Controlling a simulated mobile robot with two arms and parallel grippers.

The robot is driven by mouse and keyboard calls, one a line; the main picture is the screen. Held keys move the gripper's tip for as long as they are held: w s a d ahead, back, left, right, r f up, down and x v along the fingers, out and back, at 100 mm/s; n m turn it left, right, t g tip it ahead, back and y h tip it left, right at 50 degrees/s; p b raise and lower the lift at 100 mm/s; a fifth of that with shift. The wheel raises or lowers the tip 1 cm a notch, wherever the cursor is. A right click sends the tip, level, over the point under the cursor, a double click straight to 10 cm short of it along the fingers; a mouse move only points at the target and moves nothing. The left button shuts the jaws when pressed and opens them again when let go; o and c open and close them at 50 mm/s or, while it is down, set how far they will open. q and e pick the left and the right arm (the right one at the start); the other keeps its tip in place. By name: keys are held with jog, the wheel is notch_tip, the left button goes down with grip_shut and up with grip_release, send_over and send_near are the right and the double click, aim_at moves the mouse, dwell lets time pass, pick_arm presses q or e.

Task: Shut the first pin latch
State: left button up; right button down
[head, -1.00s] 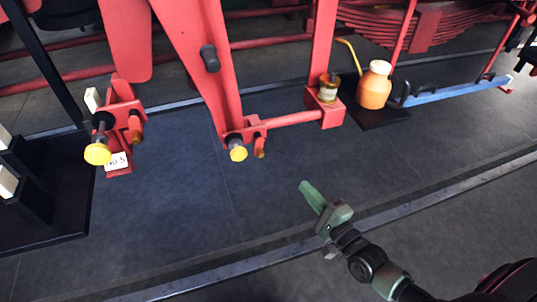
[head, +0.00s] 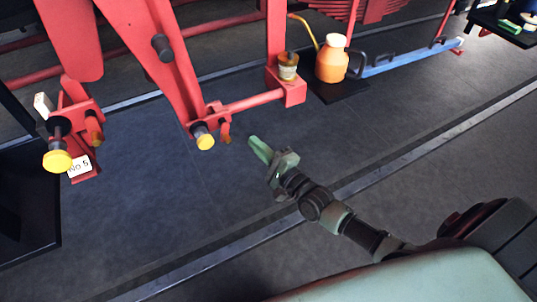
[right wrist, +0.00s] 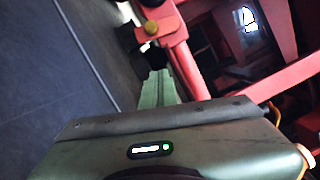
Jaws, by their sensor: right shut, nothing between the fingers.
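Two yellow-capped pins show on the red linkage in the head view. One pin (head: 57,161) is at the left, above a "No 5" tag (head: 80,166). The other pin (head: 204,138) is at the foot of the slanted red lever, with a small orange-brown tab (head: 225,132) beside it. I cannot tell which is the first latch. My right gripper (head: 260,149) is shut and empty, just right of the tab and apart from it in the picture. In the right wrist view, its green fingers (right wrist: 158,90) point toward a yellow cap (right wrist: 151,28). My left gripper is not in view.
A red rod (head: 250,103) runs right from the lever to a block bearing a small jar (head: 288,66). An orange oil can (head: 332,62) stands on a dark mat. The dark floor (head: 150,205) below the linkage is clear.

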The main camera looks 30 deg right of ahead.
aim_at(227, 135)
jog(key=a, duration=0.1)
jog(key=a+r+p, duration=0.1)
jog(key=w+a, duration=0.1)
jog(key=a, duration=0.1)
jog(key=shift+w+a+r+p, duration=0.1)
jog(key=shift+r+p, duration=0.05)
jog(key=shift+p, duration=0.15)
jog(key=shift+a+m+b, duration=0.1)
jog(key=shift+m+b, duration=0.2)
jog(key=shift+m, duration=0.1)
